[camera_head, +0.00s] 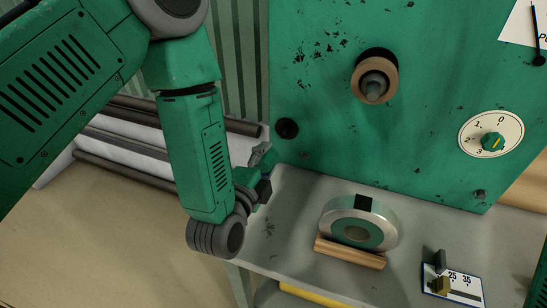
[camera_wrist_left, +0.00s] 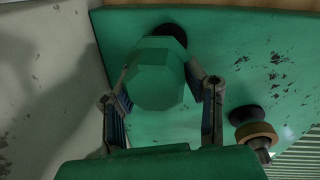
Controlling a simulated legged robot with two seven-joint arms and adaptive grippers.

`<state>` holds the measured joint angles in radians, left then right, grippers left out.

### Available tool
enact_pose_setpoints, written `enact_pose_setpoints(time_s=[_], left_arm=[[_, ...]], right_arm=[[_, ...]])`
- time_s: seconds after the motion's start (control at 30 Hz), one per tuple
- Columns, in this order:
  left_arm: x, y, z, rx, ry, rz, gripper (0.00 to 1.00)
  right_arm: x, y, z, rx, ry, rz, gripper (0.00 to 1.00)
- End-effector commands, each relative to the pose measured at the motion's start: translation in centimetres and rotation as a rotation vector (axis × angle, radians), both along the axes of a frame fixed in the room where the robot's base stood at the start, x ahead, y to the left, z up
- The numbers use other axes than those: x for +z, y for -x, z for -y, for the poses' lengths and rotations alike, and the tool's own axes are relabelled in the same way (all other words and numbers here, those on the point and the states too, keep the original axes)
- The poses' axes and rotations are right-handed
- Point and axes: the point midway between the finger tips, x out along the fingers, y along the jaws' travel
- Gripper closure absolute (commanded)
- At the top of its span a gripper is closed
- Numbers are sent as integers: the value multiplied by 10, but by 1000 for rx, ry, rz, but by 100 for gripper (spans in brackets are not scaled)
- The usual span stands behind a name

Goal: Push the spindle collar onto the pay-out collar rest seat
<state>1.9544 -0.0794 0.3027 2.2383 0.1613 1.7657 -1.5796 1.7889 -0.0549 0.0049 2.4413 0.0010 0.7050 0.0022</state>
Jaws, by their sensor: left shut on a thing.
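My left gripper (camera_head: 262,178) is in front of the lower left of the green panel. In the left wrist view its two fingers (camera_wrist_left: 166,90) are closed against the sides of a green, many-sided piece (camera_wrist_left: 155,78), which looks like the spindle collar. A round black fitting (camera_head: 287,128), likely the collar rest seat, is on the panel; in the wrist view it shows partly behind the held piece (camera_wrist_left: 172,38). The held piece looks apart from it, but the gap is hard to judge. My right gripper is not in view.
A spindle with a brown ring (camera_head: 373,78) sticks out of the panel. A dial (camera_head: 491,135) is at right. A metal and green coil (camera_head: 360,222) stands on a wooden block on the grey bench (camera_head: 300,200). A small numbered card (camera_head: 452,285) lies nearby. Rolls (camera_head: 130,145) lie at left.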

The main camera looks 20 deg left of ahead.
Motion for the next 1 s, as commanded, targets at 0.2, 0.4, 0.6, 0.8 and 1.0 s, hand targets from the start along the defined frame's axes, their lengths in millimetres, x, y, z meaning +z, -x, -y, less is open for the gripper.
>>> enact_pose_setpoints(time_s=[0.2, 0.4, 0.6, 0.8, 1.0], left_arm=[[3, -8, 10, -3, -9, 3, 100], [3, -23, 11, -2, -9, 2, 100], [1, -37, 4, -1, -2, 2, 100], [1, -51, 2, 0, 1, 2, 100], [2, -51, 9, -3, -6, 1, 100]], right_arm=[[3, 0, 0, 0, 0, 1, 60], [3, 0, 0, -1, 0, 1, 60], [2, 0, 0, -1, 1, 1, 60], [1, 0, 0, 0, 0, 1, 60], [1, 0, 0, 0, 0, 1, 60]])
